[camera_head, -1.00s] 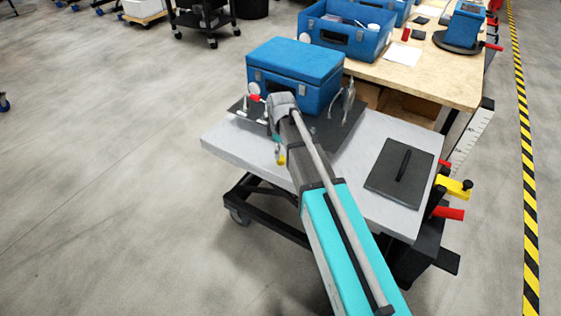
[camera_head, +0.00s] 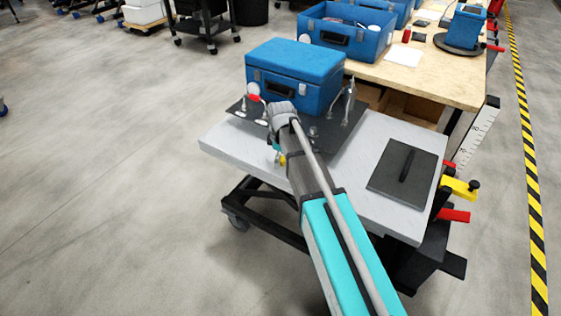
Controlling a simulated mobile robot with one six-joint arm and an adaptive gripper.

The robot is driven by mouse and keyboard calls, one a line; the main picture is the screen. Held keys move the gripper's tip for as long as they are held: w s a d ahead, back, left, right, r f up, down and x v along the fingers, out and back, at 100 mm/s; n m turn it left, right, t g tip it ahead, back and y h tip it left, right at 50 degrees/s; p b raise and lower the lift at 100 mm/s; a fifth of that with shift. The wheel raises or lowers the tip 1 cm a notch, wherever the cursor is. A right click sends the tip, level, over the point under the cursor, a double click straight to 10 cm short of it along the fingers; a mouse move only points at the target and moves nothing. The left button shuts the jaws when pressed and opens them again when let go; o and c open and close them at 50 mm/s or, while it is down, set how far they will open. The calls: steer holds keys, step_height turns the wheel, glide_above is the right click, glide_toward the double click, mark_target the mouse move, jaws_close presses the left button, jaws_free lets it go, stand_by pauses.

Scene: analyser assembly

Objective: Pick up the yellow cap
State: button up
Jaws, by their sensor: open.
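A small yellow piece (camera_head: 282,159) shows just left of my arm, over the grey top of the cart (camera_head: 350,150). It may be the yellow cap, but it is too small and too covered by my arm to be sure. My arm reaches up across the cart from the bottom of the picture, and its far joint is in front of the blue case (camera_head: 294,75). My gripper and its fingers are hidden behind the arm, so their distance from the yellow piece does not show.
The closed blue case stands on a dark plate with metal clamps (camera_head: 347,108). A dark plate with a handle (camera_head: 403,168) lies at the cart's right. Yellow (camera_head: 459,187) and red (camera_head: 454,215) parts stick out at the right edge. A wooden bench (camera_head: 450,80) stands behind.

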mark_target(281, 159)
steer(key=c, duration=0.8)
steer(key=shift+r, duration=0.15)
step_height(281, 159, up, 3)
steer(key=p, duration=0.3)
steer(key=shift+s+a+r+p, duration=0.1)
steer(key=shift+s+r+p, duration=1.55)
steer(key=shift+s, duration=0.7)
steer(key=shift+s+a+r+p, duration=0.15)
steer(key=shift+s+r+p, duration=1.5)
steer(key=shift+s, duration=0.65)
steer(key=shift+s+a+r+p, duration=0.1)
steer(key=shift+s+r+p, duration=1.55)
steer(key=shift+s, duration=0.7)
steer(key=shift+f, duration=0.1)
